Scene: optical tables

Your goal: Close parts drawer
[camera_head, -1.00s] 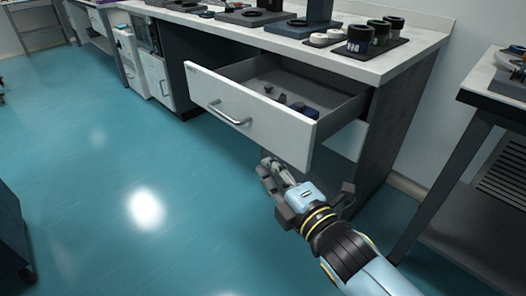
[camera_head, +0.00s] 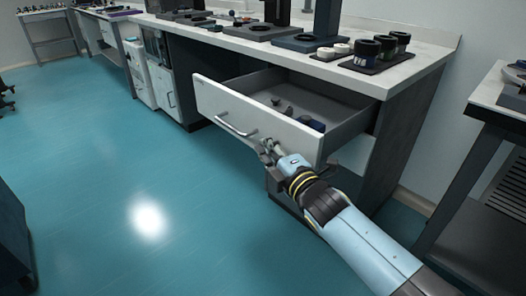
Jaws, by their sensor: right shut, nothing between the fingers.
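The parts drawer (camera_head: 222,97) is pulled open from under the white-topped bench. It has a white front, a silver bar handle, and grey inside walls. Small dark and blue parts (camera_head: 311,123) lie in it. My right gripper (camera_head: 264,146) is shut and empty, in front of the drawer front, just right of the handle (camera_head: 236,127). It covers part of the drawer front's lower right. I cannot tell whether its fingertips touch the front. My left gripper is not in view.
The bench top (camera_head: 425,60) holds lens mounts, dark stands and a dark tray (camera_head: 376,66) with black cylinders. A dark-legged table (camera_head: 487,97) stands at the right. The blue-green floor (camera_head: 110,190) left of the drawer is clear.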

